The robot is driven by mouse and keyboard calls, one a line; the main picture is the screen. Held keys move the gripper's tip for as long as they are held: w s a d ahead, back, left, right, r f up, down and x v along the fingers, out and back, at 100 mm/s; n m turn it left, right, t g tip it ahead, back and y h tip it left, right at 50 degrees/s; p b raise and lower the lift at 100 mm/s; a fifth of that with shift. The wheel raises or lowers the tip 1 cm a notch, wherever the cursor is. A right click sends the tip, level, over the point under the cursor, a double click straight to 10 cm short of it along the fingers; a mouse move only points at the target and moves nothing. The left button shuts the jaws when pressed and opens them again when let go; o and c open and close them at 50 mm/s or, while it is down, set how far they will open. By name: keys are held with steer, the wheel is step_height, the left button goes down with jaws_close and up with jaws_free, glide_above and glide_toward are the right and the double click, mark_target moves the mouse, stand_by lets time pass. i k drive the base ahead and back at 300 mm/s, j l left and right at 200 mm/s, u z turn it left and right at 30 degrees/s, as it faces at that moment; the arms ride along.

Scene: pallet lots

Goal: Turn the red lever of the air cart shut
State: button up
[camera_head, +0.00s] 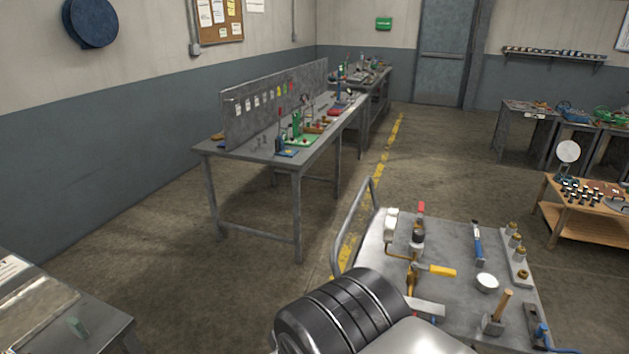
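A metal-topped cart (455,240) stands at the lower right, with a curved rail on its left side. A small red lever (421,208) stands up near its back edge, above a dark and white fitting. Below it, brass pipework (413,272) carries a yellow lever (442,270) that points right. Whether the red lever's valve is open or shut I cannot tell. My gripper is not in view. A large dark banded part and a pale part in the foreground hide the cart's front left.
On the cart are a blue-handled tool (478,243), a white bowl (487,282), a wooden-handled mallet (496,314) and a rack of brass fittings (518,255). A long workbench (240,158) stands behind left, a wooden table (570,225) at right. Open floor lies between.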

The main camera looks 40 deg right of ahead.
mark_target(422, 203)
steer(key=i+z, duration=0.2)
steer(key=i, duration=0.3)
steer(key=i+z, duration=0.15)
steer(key=i, duration=0.35)
steer(key=i+j+z, duration=0.2)
steer(key=i, duration=0.3)
steer(key=i+z, duration=0.2)
steer(key=i, duration=0.3)
steer(key=i+j+z, duration=0.15)
steer(key=i+j, duration=0.15)
steer(key=i, duration=0.15)
steer(key=i+l+z, duration=0.15)
steer(key=z, duration=0.3)
steer(key=i+z, duration=0.3)
steer(key=z, duration=0.2)
steer(key=i+z, duration=0.25)
steer(key=z, duration=0.2)
steer(key=i+j+z, duration=0.1)
steer(key=z, duration=0.4)
steer(key=i+j+z, duration=0.25)
steer(key=z, duration=0.2)
steer(key=i+l+z, duration=0.1)
steer(key=i+z, duration=0.4)
steer(key=k, duration=0.05)
